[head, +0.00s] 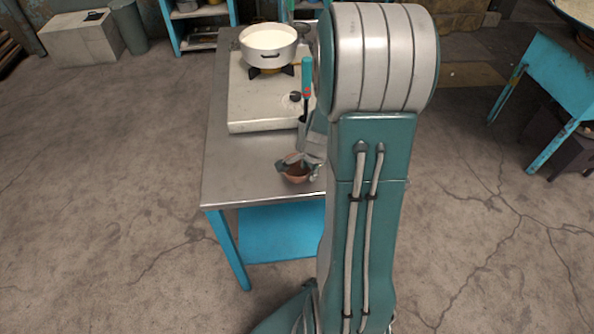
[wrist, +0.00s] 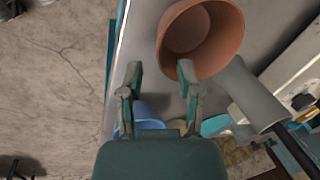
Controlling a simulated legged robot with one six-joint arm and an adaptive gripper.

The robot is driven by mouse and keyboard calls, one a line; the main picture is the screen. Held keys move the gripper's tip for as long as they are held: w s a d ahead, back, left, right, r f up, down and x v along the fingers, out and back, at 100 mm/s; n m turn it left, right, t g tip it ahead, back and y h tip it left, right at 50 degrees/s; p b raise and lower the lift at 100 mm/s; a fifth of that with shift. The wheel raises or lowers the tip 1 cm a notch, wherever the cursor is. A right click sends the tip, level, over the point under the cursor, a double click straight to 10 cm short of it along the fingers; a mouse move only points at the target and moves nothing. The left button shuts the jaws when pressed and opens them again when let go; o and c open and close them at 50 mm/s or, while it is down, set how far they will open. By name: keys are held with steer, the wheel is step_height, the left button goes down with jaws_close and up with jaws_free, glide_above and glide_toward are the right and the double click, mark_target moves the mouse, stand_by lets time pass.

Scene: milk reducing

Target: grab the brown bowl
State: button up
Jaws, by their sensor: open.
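The brown bowl (head: 296,176) is near the front edge of the metal table. In the wrist view the bowl (wrist: 205,35) opens toward the camera and sits ahead of my fingertips, offset to the right. My gripper (head: 299,166) is at the bowl in the head view. In the wrist view my gripper (wrist: 160,72) is open with nothing between its fingers. The right fingertip overlaps the bowl's near rim in the picture; I cannot tell whether it touches. My arm hides part of the table to the right of the bowl.
A grey cylindrical container (wrist: 252,93) stands close to the bowl. A white stove (head: 250,105) bears a white pot (head: 268,55) of milk farther back. A teal-handled utensil (head: 306,78) stands upright near the stove. The metal table (head: 235,170) is bare left of the bowl.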

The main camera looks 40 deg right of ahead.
mark_target(305, 178)
steer(key=x, duration=0.4)
steer(key=shift+w+a+f, duration=0.15)
steer(key=shift+a+f, duration=0.1)
steer(key=shift+f, duration=0.1)
jaws_close()
